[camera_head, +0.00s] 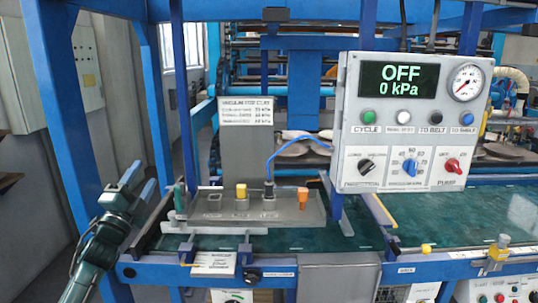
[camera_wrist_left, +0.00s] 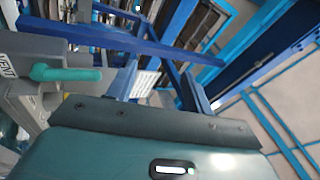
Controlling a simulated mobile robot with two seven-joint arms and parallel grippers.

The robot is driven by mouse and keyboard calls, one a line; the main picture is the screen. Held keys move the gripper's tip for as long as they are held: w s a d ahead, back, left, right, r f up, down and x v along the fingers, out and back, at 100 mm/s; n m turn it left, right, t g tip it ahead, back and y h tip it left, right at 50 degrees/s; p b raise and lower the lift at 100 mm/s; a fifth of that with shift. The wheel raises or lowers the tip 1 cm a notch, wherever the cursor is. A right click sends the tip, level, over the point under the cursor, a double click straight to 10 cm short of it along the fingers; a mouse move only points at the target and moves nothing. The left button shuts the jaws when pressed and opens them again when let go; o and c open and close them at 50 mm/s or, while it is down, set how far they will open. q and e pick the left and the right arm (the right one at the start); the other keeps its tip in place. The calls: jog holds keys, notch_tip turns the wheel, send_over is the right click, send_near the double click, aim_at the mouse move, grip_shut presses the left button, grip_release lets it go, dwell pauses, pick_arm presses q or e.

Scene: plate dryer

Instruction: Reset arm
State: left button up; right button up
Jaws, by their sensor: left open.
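My left arm comes in from the lower left in the head view. Its left gripper (camera_head: 141,177) is open and empty, with two fingers pointing up and to the right. It is in front of the blue frame post, left of the grey tool shelf, and appears apart from it. In the left wrist view, the teal housing of my own gripper fills the bottom, with a small lit indicator. My right gripper is in neither view.
A control panel (camera_head: 409,180) reads OFF, 0 kPa. The grey shelf (camera_head: 290,213) holds a yellow piece (camera_head: 241,190), a dark fitting with a blue hose (camera_head: 269,189) and an orange piece (camera_head: 303,193). A teal handle (camera_wrist_left: 55,73) shows in the wrist view. The green belt (camera_head: 350,235) looks bare.

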pick_arm(q)
jog(key=w+a+f+n+g+y, duration=0.1)
jog(key=a+f+n+g+y, duration=0.25)
jog(key=n, duration=0.45)
jog(key=w+a+f+n+g+y, duration=0.1)
jog(key=a+f+n+g+y, duration=0.1)
jog(key=f+n, duration=0.4)
jog(key=s+d+f+g+h, duration=0.1)
jog(key=s+d+f, duration=0.45)
jog(key=f, duration=0.25)
jog(key=s+d+f+g+h, duration=0.1)
jog(key=s+d+f+g, duration=0.1)
jog(key=s+d+f, duration=0.35)
jog(key=s+d+f+g+h, duration=0.1)
jog(key=s+d+f, duration=0.2)
jog(key=s, duration=0.6)
jog(key=s+d+f+n+g+h, duration=0.1)
jog(key=s+d+f, duration=0.3)
jog(key=s, duration=0.6)
jog(key=s+d+f+g+h, duration=0.1)
jog(key=s+d+f, duration=0.2)
jog(key=s+f, duration=0.3)
jog(key=s, duration=0.3)
jog(key=shift+s+d+g, duration=0.3)
jog(key=shift+d+g, duration=0.05)
jog(key=shift+d, duration=0.05)
